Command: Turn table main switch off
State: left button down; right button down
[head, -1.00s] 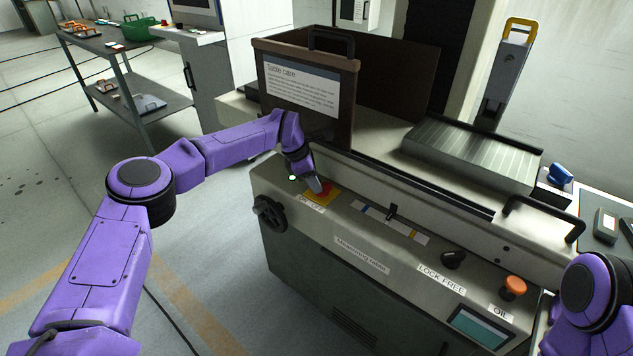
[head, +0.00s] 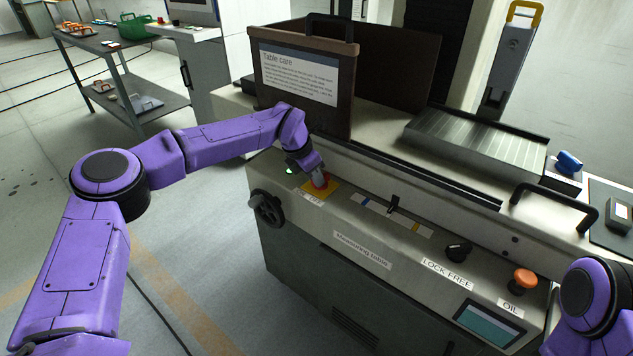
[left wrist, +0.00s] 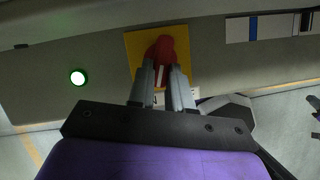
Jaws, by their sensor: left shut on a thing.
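The main switch is a red knob (left wrist: 160,47) on a yellow plate (left wrist: 134,43), set in the top of the measuring table's panel. In the head view the yellow plate (head: 312,195) shows at the panel's left end, with a label partly hidden in front of it. My left gripper (head: 321,181) is at the red knob from above. In the left wrist view the two fingers of my left gripper (left wrist: 162,72) are shut on the knob. A lit green lamp (left wrist: 78,78) is left of the plate. My right gripper is out of view.
A black handwheel (head: 266,208) is on the panel's front left. Along the panel are a small lever (head: 393,203), a black knob (head: 459,250), an orange button (head: 524,278) and a screen (head: 488,325). The brown "Table care" board (head: 299,85) stands behind my left wrist.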

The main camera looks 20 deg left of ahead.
pick_arm(q)
jog(key=n, duration=0.1)
jog(key=n+y+b, duration=0.1)
jog(key=n+b, duration=0.1)
jog(key=shift+s+d+f+n+t, duration=0.25)
jog(key=shift+s+f+n+t, duration=0.05)
jog(key=shift+n, duration=0.1)
jog(key=n, duration=0.1)
jog(key=n+y+b, duration=0.1)
jog(key=shift+d+n, duration=0.25)
jog(key=shift+n, duration=0.15)
jog(key=n+y, duration=0.1)
jog(key=n+b, duration=0.1)
jog(key=n, duration=0.1)
jog(key=shift+d+r+y, duration=0.1)
jog(key=shift+d+y, duration=0.2)
jog(key=shift+y, duration=0.1)
jog(key=shift+d+n+y+b, duration=0.15)
jog(key=shift+n+y+b, duration=0.1)
jog(key=shift+n, duration=0.5)
jog(key=shift+d+n+y+b, duration=0.1)
jog(key=shift+n+y, duration=0.15)
jog(key=shift+n, duration=0.5)
jog(key=c, duration=1)
grip_release()
jog(key=shift+r, duration=0.1)
jog(key=shift+c, duration=0.2)
jog(key=shift+r, duration=0.1)
